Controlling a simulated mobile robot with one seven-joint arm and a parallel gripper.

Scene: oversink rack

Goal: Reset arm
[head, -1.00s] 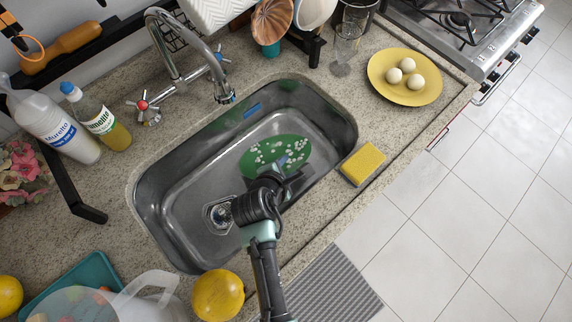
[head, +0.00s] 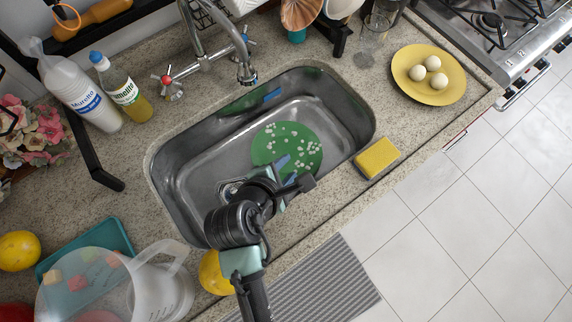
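Blue finger parts show against the board. I see nothing held between the fingers, but the arm's wrist hides part of the gripper, so its opening is unclear. My arm comes in from the bottom of the view and covers part of the drain.
A yellow sponge (head: 377,158) lies on the counter right of the sink. The faucet (head: 240,65) stands behind it. A yellow plate (head: 415,88) with white balls is at upper right. Bottles (head: 125,90), a teal tray (head: 115,235), a clear jug (head: 160,290) and yellow fruit (head: 213,272) crowd the left.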

